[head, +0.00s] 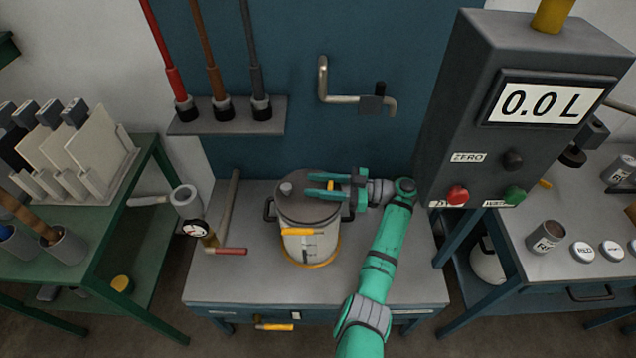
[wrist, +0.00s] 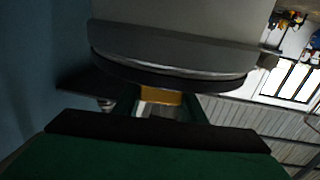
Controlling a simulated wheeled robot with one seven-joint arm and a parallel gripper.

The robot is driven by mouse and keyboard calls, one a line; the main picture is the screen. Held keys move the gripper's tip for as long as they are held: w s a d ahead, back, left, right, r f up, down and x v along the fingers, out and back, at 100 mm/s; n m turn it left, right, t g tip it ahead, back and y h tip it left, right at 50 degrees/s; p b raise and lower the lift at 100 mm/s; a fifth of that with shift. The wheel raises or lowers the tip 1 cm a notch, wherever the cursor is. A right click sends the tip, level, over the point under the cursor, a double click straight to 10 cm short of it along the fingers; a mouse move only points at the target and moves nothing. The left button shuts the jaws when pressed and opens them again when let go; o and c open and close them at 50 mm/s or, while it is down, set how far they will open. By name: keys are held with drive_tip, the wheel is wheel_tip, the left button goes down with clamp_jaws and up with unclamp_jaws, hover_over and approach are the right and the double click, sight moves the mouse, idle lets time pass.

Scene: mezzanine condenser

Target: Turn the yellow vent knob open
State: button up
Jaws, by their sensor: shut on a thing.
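A pale pot (head: 310,247) with a grey lid (head: 303,205) stands on the grey bench under the wall spouts. The yellow vent knob (head: 331,185) shows as a small yellow piece at the right of the lid, between the two green fingers. My gripper (head: 316,185) comes in from the right and is shut on the knob. In the wrist view the yellow knob (wrist: 161,98) sits between the fingers, close to a dark round rim. Most of the knob is hidden, so I cannot tell how far it is turned.
A yellow lever (head: 300,231) is on the pot's front. A gauge with a red-handled pipe (head: 229,251) stands left of the pot. A control box (head: 520,110) reading 0.0 L hangs at the right. A wall pipe (head: 340,98) and a hose shelf (head: 228,118) are behind.

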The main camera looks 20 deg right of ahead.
drive_tip(key=shift+s+a+f+n+g+y, duration=0.15)
drive_tip(key=shift+n+g, duration=0.15)
drive_tip(key=shift+g, duration=0.15)
drive_tip(key=shift+s+n+g+y, duration=0.15)
drive_tip(key=shift+n+g, duration=0.15)
drive_tip(key=shift+g, duration=0.15)
drive_tip(key=shift+w, duration=0.1)
drive_tip(key=shift+a+f+g, duration=0.1)
drive_tip(key=shift+g, duration=0.2)
drive_tip(key=o, duration=1.1)
drive_tip(key=shift+c, duration=0.2)
drive_tip(key=shift+d, duration=0.4)
drive_tip(key=v, duration=1)
drive_tip(key=shift+s, duration=0.25)
drive_tip(key=shift+w, duration=0.1)
